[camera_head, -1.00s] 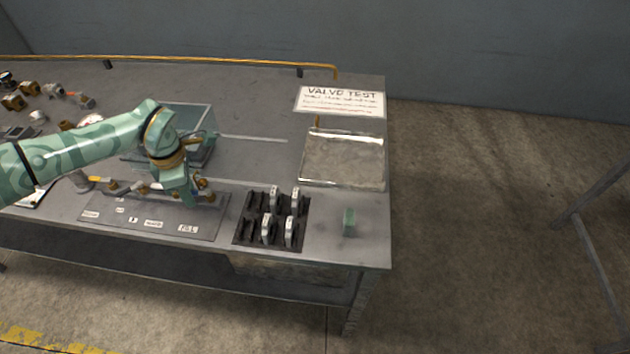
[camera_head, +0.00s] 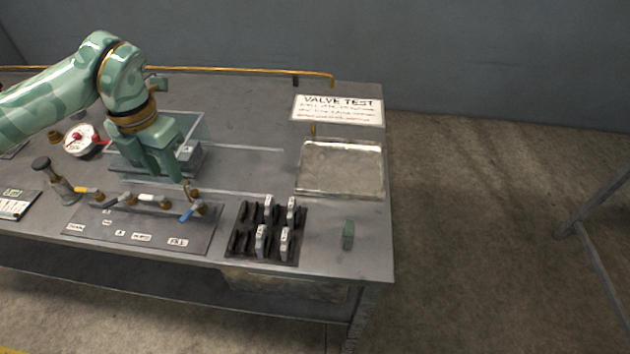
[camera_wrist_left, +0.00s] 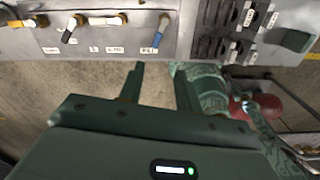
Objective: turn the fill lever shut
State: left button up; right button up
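The fill lever (camera_head: 190,212) has a blue handle on a brass valve. It sits at the right end of the valve row, behind the FILL label (camera_head: 178,242). Its handle slants toward the front left of the panel (camera_head: 140,228). The left wrist view also shows the blue handle (camera_wrist_left: 157,39), pointing toward its label. My left gripper (camera_head: 150,176) is in the air behind and left of the lever, apart from it. Its two fingers (camera_wrist_left: 160,75) are spread with nothing between them.
Yellow (camera_head: 88,190), dark (camera_head: 117,201) and white (camera_head: 153,198) levers stand left of the fill lever. A clear tank (camera_head: 203,132) is behind.

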pick_arm(q)
notch_tip(320, 180, up, 4)
jog(key=s+d+f+m+h, duration=0.2)
jog(key=d+h, duration=0.2)
jog(key=d, duration=0.5)
jog(key=s+d+f+m+h, duration=0.2)
jog(key=d+m+h, duration=0.1)
jog(key=d, duration=0.6)
jog(key=s+d+r+h, duration=0.3)
jog(key=d+h, duration=0.3)
jog(key=d, duration=0.3)
jog(key=shift+r+h, duration=0.4)
jog(key=shift+s, duration=0.1)
